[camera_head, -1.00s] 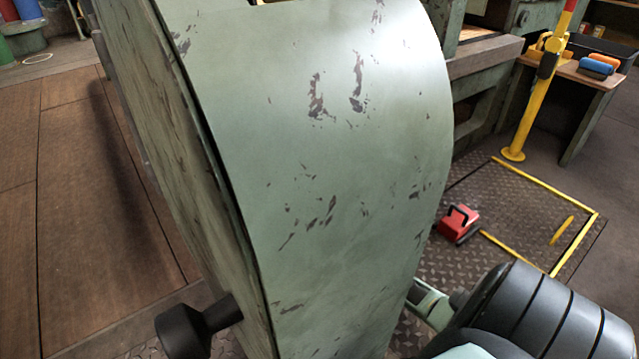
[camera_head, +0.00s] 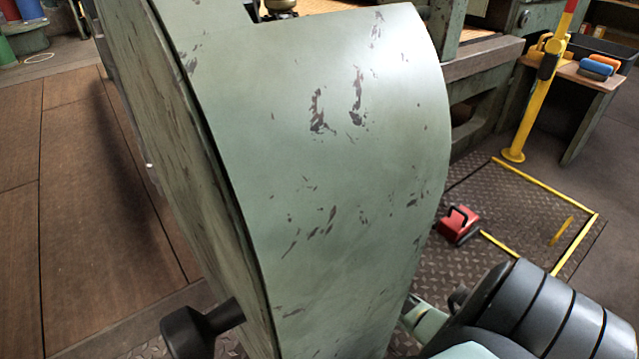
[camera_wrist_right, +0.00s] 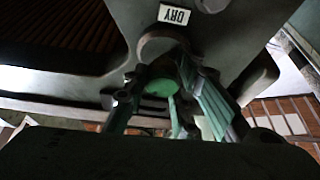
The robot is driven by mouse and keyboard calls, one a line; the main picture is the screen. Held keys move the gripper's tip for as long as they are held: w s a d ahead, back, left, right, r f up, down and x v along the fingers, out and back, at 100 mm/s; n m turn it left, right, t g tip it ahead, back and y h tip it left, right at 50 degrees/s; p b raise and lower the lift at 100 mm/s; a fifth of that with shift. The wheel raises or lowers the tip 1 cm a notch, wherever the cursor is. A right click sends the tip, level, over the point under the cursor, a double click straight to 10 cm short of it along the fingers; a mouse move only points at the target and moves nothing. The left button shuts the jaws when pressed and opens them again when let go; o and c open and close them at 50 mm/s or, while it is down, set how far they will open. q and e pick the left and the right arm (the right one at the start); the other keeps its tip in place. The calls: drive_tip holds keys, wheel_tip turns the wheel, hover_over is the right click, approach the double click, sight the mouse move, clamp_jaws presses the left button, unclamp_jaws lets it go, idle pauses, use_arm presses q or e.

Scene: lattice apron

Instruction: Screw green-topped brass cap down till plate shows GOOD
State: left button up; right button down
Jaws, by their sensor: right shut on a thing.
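In the right wrist view the green top of the cap (camera_wrist_right: 158,90) sits between the fingers of my right gripper (camera_wrist_right: 168,96). The gripper is shut on the cap; its brass sides are mostly hidden by the fingers and shadow. A small white plate (camera_wrist_right: 175,15) above it reads DRY, upside down in this view. In the head view my right arm comes in at the lower right, and its gripper is hidden behind the green cover. My left gripper is not in view.
A large chipped green machine cover (camera_head: 320,170) fills the middle of the head view. A black knob (camera_head: 200,326) juts out lower left. A red toolbox (camera_head: 459,224) and yellow post (camera_head: 528,110) stand at right.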

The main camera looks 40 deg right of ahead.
drive_tip(key=shift+d+r, duration=0.1)
drive_tip(key=shift+d, duration=0.3)
drive_tip(key=c, duration=1.6)
unclamp_jaws()
drive_tip(key=shift+o, duration=0.2)
drive_tip(key=shift+a, duration=0.15)
drive_tip(key=v, duration=1.2)
drive_tip(key=shift+s, duration=0.1)
